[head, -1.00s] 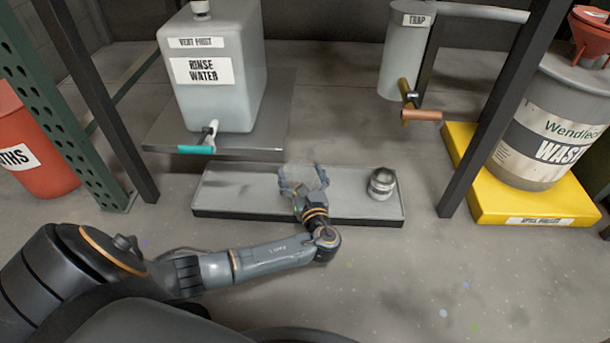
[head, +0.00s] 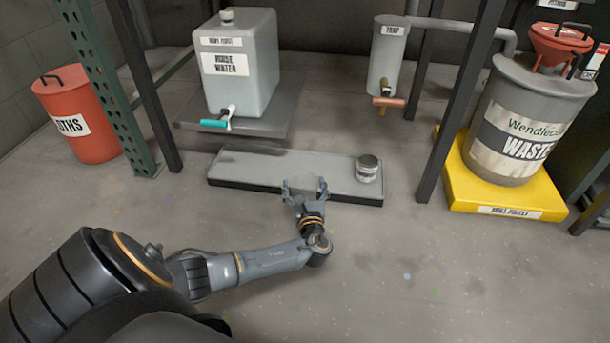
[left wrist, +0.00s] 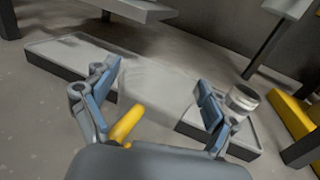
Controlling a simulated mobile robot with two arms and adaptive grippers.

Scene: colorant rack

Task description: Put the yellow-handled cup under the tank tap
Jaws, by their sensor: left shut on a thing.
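The rinse water tank (head: 240,70) stands on a raised grey shelf, with its teal-handled tap (head: 228,115) at the lower front. In the left wrist view, a see-through cup (left wrist: 155,88) with a yellow handle (left wrist: 127,124) sits between the fingers of my left gripper (left wrist: 152,95). My left gripper is shut on this cup. In the head view my left gripper (head: 304,188) is at the front edge of the low grey tray (head: 250,165), in front and to the right of the tap. The cup is barely visible there. My right gripper is not in view.
A metal jar (head: 368,168) stands at the tray's right end. A trap vessel (head: 389,55) with a copper-coloured fitting hangs behind it. Dark posts (head: 460,100) flank the tray. A yellow pallet (head: 495,190) bears a waste drum (head: 525,115). The tray's left part is clear.

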